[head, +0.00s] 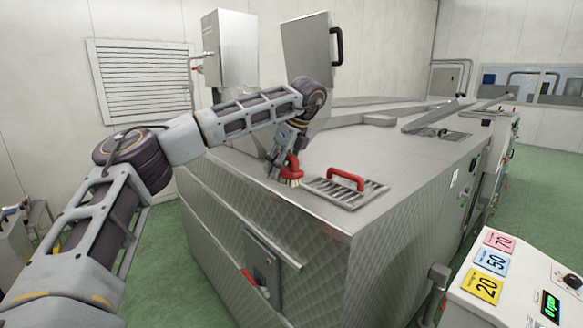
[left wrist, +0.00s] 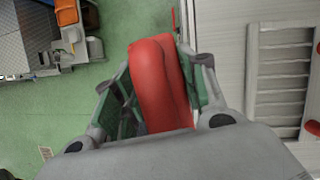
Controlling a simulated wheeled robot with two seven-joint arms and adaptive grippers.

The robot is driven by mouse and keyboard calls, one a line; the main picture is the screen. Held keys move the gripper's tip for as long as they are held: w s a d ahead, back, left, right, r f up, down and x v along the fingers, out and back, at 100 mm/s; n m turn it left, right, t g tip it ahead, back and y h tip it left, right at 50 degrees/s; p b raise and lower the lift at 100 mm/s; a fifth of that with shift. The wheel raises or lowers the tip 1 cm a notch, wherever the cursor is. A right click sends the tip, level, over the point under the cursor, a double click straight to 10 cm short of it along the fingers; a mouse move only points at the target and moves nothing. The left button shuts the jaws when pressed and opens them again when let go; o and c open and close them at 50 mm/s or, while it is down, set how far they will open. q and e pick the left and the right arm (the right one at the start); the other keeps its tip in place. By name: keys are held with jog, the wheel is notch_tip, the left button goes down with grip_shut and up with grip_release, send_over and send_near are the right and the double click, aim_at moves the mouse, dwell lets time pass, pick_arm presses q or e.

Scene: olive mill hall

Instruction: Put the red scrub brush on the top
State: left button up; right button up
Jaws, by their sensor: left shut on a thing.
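The red scrub brush (head: 293,168) with pale bristles is in my left gripper (head: 283,157), over the near left edge of the machine's metal top (head: 330,150). The bristles face down, close to the top; I cannot tell if they touch it. In the left wrist view the red brush (left wrist: 160,85) sits between the two fingers, which are shut on it. Green floor shows below and left of it there. My right gripper is not in view.
A slotted grate (head: 322,187) with a red handle lies on the top just right of the brush. A raised metal lid (head: 307,55) with a black handle stands behind the arm. A control panel (head: 520,285) with coloured labels is at the lower right. The top's middle is clear.

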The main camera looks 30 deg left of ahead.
pick_arm(q)
jog(key=a, duration=0.1)
jog(key=s+a+f, duration=0.1)
jog(key=a, duration=0.1)
jog(key=a+f, duration=0.1)
jog(key=shift+s+a, duration=0.15)
jog(key=shift+a, duration=0.15)
notch_tip(320, 180, down, 31)
jog(key=s+d+m+t+h, duration=0.1)
jog(key=m+h, duration=0.3)
jog(key=m, duration=1)
jog(key=s+d+m+t+h, duration=0.2)
jog(key=m+h, duration=0.2)
jog(key=m, duration=1)
jog(key=s+d+f+m+g, duration=0.1)
jog(key=s+f+m+g, duration=0.3)
jog(key=f+m, duration=0.55)
jog(key=s+d+f+m+g, duration=0.2)
jog(key=s+f+m, duration=0.5)
jog(key=f+m, duration=0.25)
jog(key=d+f+m+y+b, duration=0.1)
jog(key=d+f+m+b, duration=0.1)
jog(key=d, duration=0.6)
jog(key=d+f+m+g+y+b, duration=0.1)
jog(key=d+f+m+b, duration=0.1)
jog(key=d+f, duration=0.3)
jog(key=d, duration=0.4)
jog(key=shift+s+d+m, duration=0.15)
jog(key=shift+s+m, duration=0.25)
